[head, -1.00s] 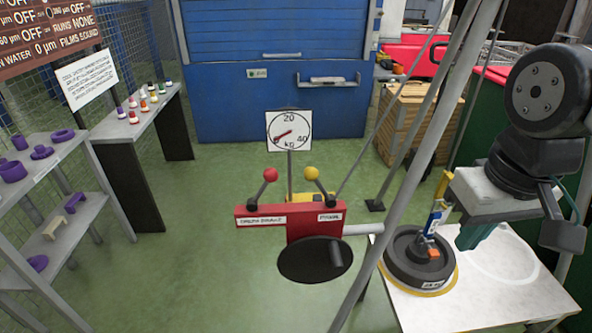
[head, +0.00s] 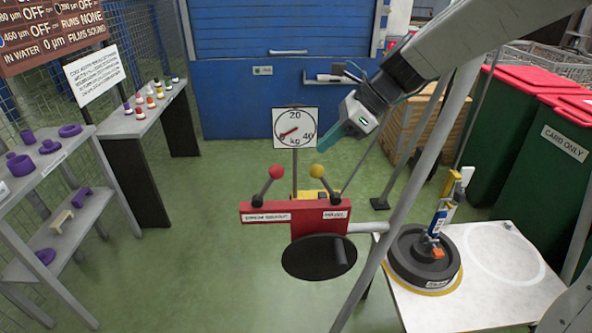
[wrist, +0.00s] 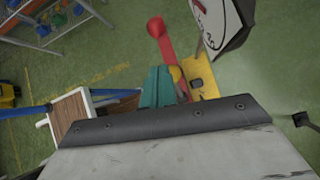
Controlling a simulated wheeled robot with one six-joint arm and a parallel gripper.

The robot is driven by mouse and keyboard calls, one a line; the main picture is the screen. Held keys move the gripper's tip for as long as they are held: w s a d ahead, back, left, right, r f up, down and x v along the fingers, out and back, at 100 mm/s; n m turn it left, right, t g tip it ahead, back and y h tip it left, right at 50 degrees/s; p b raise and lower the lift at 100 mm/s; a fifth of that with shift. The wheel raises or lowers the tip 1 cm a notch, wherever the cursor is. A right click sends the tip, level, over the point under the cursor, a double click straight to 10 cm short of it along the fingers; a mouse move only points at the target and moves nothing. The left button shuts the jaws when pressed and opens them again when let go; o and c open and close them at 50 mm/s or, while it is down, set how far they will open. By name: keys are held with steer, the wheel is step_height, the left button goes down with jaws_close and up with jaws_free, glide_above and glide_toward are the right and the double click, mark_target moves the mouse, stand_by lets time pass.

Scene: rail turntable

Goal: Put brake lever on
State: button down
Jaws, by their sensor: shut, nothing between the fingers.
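The red control box (head: 295,213) on the winch carries two short dark levers. The left one has a red knob (head: 277,171) and leans up to the right. The right one has a yellow knob (head: 317,171) and leans up to the left. Each has a white label below; the left label (head: 268,217) looks like it says brake, but is blurred. My gripper (head: 333,140), with teal fingers, is shut and empty above and right of the yellow knob, apart from it in the head view. In the wrist view, the fingers (wrist: 160,86) partly cover the yellow knob, with the red knob (wrist: 155,27) beyond.
A dial gauge (head: 295,128) stands behind the box, close to my gripper. A slanted grey pole (head: 405,205) stands right of the levers. Shelves stand at left; the floor between is clear.

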stand_by(0.3)
glide_toward(267, 185)
step_height(267, 185, down, 4)
steer(key=shift+w+d+r, duration=0.1)
steer(key=shift+d+r, duration=0.05)
steer(key=shift+r, duration=0.1)
stand_by(0.5)
